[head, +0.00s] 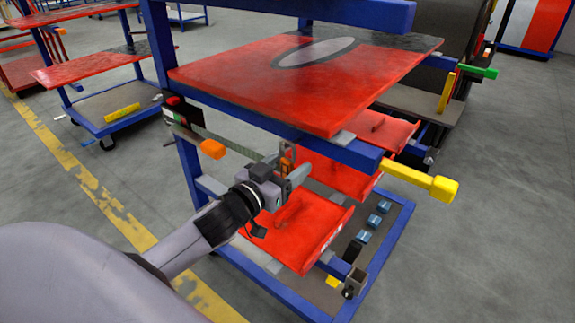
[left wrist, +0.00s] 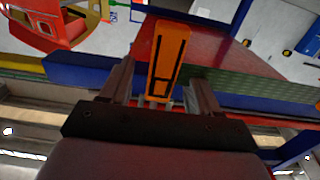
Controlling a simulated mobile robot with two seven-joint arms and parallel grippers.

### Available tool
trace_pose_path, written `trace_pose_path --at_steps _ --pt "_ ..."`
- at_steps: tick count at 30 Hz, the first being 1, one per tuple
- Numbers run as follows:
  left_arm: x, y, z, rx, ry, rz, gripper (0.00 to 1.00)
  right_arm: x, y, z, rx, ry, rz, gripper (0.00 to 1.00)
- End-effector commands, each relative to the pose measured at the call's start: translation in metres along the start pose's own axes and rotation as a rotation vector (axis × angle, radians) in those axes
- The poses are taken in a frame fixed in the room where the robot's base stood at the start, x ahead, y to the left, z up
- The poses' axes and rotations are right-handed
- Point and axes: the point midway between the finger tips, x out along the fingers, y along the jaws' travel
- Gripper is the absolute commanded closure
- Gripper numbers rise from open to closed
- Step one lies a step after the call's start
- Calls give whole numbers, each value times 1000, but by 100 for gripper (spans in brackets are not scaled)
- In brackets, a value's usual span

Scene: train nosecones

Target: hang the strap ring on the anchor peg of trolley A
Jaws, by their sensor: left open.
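The near blue-framed trolley (head: 292,134) carries red panels. A grey-green strap (head: 235,147) runs along its near side toward my left gripper (head: 291,174). That gripper is open at the trolley's side. An orange buckle-like piece (head: 286,165) is at its fingers. In the left wrist view this orange piece (left wrist: 168,62) stands between the two spread fingers, and the strap (left wrist: 240,87) passes behind. I cannot make out a ring. No letter is legible.
A red top panel (head: 320,75) overhangs above my gripper. Lower red panels (head: 300,228) sit beneath it. A green-ended peg (head: 478,71) is at the far right. Another trolley (head: 110,110) stands back left. The floor at right is clear.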

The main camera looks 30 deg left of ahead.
Motion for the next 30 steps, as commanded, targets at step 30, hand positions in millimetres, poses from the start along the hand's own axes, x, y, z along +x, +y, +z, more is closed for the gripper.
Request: trace_pose_path --at_steps 30 --pt "-71 0 -1 0 1 0 38 1 -3 0 7 2 -4 100"
